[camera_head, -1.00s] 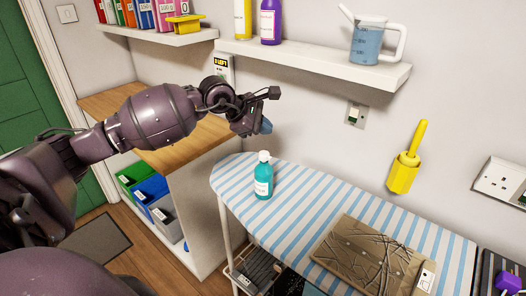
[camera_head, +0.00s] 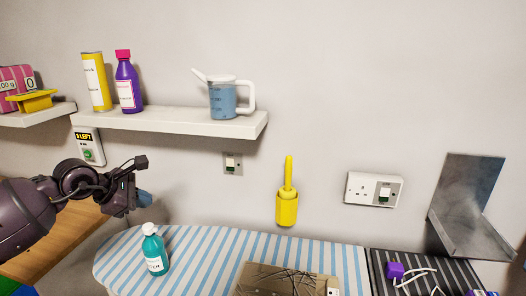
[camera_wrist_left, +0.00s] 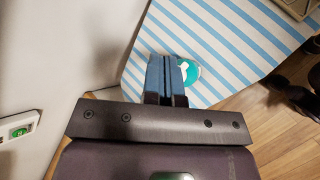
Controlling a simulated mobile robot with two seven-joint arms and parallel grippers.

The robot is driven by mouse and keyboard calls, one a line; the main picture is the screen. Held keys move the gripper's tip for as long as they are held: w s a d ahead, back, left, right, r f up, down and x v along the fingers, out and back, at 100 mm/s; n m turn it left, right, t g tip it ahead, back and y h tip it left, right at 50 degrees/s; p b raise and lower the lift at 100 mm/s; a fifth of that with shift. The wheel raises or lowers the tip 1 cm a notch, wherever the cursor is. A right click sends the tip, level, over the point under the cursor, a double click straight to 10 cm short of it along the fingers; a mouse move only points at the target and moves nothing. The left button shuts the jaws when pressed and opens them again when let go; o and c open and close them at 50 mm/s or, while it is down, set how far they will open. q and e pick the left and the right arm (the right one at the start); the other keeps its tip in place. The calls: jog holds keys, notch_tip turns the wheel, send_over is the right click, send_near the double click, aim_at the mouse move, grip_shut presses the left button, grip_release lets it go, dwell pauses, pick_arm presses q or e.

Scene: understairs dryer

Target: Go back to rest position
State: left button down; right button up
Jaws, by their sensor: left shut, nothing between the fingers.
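My left gripper (camera_head: 143,199) is at the left of the head view, above the back left end of the striped ironing board (camera_head: 215,256). Its blue fingers (camera_wrist_left: 171,75) are shut with nothing between them in the left wrist view. A teal bottle (camera_head: 155,255) with a white label stands upright on the board, just below and right of the gripper, apart from it. In the left wrist view the bottle (camera_wrist_left: 190,70) is partly hidden behind the fingers.
A wall shelf (camera_head: 180,122) above my left arm holds a yellow container (camera_head: 95,82), a purple bottle (camera_head: 127,84) and a measuring jug (camera_head: 223,100). A yellow holder (camera_head: 287,207) hangs on the wall.

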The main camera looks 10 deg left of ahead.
pick_arm(q)
jog(key=s+d+f+n+t+h, duration=0.4)
jog(key=s+d+f+n+h, duration=0.6)
jog(key=n, duration=0.5)
jog(key=s+f+n+t+y, duration=0.1)
jog(key=f+n+y, duration=0.1)
jog(key=n, duration=0.2)
jog(key=s+f+n+t+y, duration=0.1)
jog(key=f+n+t+y, duration=0.1)
jog(key=n, duration=0.3)
jog(key=s+f+n+t+y, duration=0.1)
jog(key=f+n+y, duration=0.1)
jog(key=n+y, duration=0.1)
jog(key=shift+s+a+f+n+t, duration=0.2)
jog(key=shift+a+n+t, duration=0.1)
jog(key=shift+n, duration=0.5)
jog(key=s+f+n+g+y, duration=0.5)
jog(key=s+f+n+y, duration=0.3)
jog(key=s+f+n, duration=0.8)
jog(key=n, duration=0.5)
jog(key=shift+s+g, duration=0.2)
jog(key=shift+g, duration=0.1)
jog(key=shift+d, duration=0.1)
